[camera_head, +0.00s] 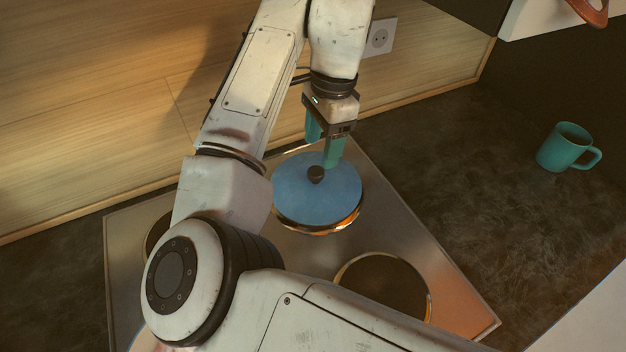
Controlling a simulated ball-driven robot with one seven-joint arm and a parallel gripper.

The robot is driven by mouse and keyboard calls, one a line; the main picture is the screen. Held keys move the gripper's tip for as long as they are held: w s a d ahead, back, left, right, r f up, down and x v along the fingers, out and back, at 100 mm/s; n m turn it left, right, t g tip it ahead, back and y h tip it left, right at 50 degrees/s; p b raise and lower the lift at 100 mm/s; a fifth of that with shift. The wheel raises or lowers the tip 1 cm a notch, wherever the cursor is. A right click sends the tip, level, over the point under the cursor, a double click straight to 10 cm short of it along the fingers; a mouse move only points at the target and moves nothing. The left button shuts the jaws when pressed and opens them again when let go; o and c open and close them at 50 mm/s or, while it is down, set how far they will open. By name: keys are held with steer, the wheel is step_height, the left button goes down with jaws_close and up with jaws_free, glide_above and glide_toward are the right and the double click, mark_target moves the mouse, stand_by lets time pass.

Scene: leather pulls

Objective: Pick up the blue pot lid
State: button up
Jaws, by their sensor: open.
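The blue pot lid (300,198) is a flat round disc with a small dark knob (316,174) near its middle. It lies over a copper-coloured round rim (325,230) on the hob. My gripper (323,152) has teal fingers and is open, pointing down at the far side of the lid. The fingers appear near the knob, one just behind it in the picture. I cannot tell whether they touch the lid. Nothing is seen between the fingers.
The steel hob (440,275) has a dark round burner (383,287) in front of the lid. A teal mug (566,147) stands on the dark counter (470,170) at the right. A wooden wall (90,90) with a socket (380,37) is close behind my gripper.

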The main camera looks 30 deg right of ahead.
mark_target(316, 171)
steer(key=shift+s+a+f+p, duration=0.1)
steer(key=shift+a+f, duration=0.1)
steer(key=shift+f, duration=1)
steer(key=shift+w+a+f+p, duration=0.1)
steer(key=shift+a+f, duration=0.15)
steer(key=shift+f, duration=1)
steer(key=shift+s+a+f+p, duration=0.1)
steer(key=shift+a+f, duration=0.1)
steer(key=shift+f, duration=1)
jaws_close()
